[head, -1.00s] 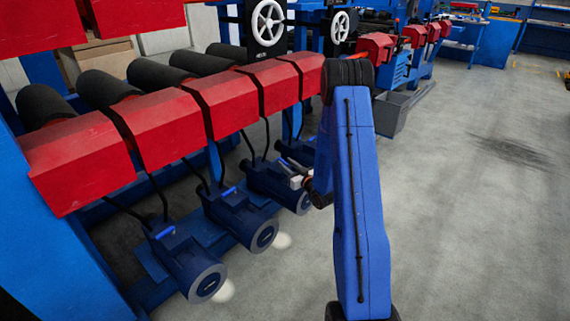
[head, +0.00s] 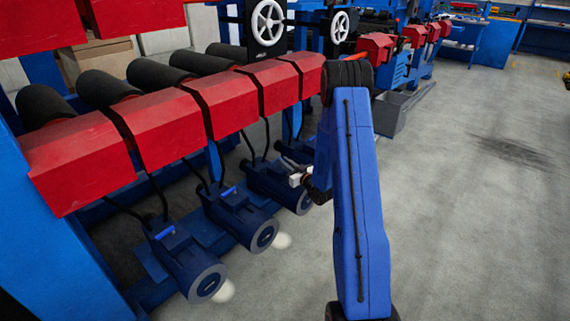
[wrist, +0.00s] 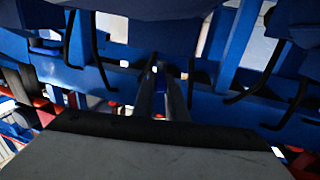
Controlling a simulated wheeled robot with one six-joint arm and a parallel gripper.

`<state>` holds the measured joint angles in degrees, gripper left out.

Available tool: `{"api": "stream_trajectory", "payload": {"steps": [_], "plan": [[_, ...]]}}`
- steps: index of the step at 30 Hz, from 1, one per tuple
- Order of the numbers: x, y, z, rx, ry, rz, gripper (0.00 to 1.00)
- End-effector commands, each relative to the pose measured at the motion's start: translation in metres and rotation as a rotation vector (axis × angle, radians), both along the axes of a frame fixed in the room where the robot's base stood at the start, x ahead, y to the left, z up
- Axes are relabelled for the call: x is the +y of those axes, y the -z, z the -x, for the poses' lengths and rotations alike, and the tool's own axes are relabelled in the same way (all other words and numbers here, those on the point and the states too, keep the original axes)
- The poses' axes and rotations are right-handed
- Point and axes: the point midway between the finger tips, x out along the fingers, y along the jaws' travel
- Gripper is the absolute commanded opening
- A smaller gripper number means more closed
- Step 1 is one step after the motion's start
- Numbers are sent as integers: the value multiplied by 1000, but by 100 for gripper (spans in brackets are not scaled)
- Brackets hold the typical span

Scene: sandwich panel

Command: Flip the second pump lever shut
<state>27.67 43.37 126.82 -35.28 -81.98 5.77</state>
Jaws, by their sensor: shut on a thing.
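Three blue pumps stand in a row under the red housings in the head view: the nearest pump (head: 187,265), a middle pump (head: 240,217) and a farther pump (head: 272,184). A bright blue lever (head: 166,232) lies on top of the nearest pump and another lever (head: 229,191) on the middle one. My gripper (head: 285,161) is over the farther pump, whose lever I cannot make out. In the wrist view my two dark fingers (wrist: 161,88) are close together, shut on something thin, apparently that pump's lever. The fingers hide most of it.
Red housings (head: 165,130) with black hoses hang above the pumps. Blue frame posts (head: 45,215) stand on the left. A grey bin (head: 388,116) stands behind my arm. The grey floor on the right (head: 470,210) is clear.

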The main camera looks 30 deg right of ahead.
Motion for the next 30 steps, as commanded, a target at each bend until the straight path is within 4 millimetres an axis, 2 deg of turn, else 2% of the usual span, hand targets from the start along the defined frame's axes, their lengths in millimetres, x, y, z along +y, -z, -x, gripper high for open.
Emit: {"api": "stream_trajectory", "payload": {"steps": [12, 26, 27, 28, 30], "plan": [[-10, -1, -3, -5, -206, 2, 0], [-10, -1, -3, -2, -238, 3, 0], [-10, -1, -3, -2, -238, 3, 23], [-10, -1, -3, -2, -238, 3, 30], [-10, -1, -2, -2, -238, 3, 31]]}}
